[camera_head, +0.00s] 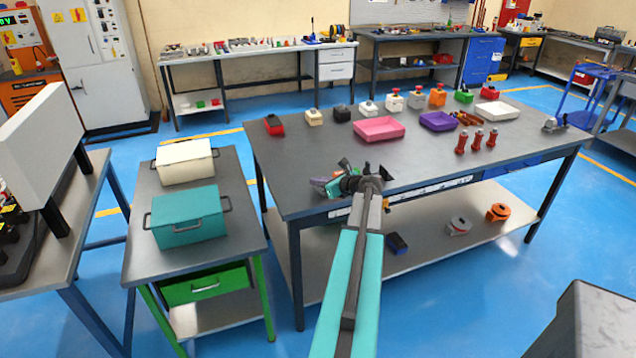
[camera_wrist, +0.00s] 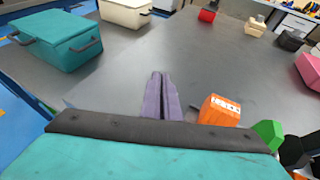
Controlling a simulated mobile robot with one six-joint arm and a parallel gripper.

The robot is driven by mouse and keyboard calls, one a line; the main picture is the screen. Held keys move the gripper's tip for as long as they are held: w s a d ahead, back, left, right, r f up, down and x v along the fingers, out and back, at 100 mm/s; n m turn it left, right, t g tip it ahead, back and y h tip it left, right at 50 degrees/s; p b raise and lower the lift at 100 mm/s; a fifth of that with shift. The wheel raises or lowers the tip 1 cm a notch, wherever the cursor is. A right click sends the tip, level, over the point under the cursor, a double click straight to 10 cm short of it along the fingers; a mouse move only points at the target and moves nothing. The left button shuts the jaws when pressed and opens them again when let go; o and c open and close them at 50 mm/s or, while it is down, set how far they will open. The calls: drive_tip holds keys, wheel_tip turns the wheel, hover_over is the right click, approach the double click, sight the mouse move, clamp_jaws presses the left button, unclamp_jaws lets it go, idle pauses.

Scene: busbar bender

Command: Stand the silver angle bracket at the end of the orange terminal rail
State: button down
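My gripper (camera_wrist: 161,98) shows two purple fingers lying side by side over the grey table, with only a thin dark line between them. I see nothing held. In the head view my gripper (camera_head: 322,186) is over the table's front left corner. An orange block with white markings (camera_wrist: 218,111), possibly the orange terminal rail, is just right of the fingers in the wrist view. A green block (camera_wrist: 268,133) is beside it. I cannot make out the silver angle bracket for sure. A small grey metal piece (camera_head: 551,124) sits at the table's right end.
The long grey table (camera_head: 420,165) holds a pink tray (camera_head: 379,129), a purple tray (camera_head: 438,121), a white tray (camera_head: 497,110), red posts (camera_head: 477,139) and small blocks along its back. A teal box (camera_head: 187,216) and a cream box (camera_head: 184,162) stand on the left table.

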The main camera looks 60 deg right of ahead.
drive_tip(key=shift+f, duration=0.55)
idle(0.4)
drive_tip(key=c, duration=1.9)
unclamp_jaws()
drive_tip(key=shift+c, duration=0.2)
drive_tip(key=shift+s, duration=0.15)
drive_tip(key=b+v, duration=0.3)
drive_tip(key=v, duration=1)
drive_tip(key=shift+s+r, duration=0.2)
drive_tip(key=shift+s, duration=0.05)
drive_tip(key=shift+a, duration=0.1)
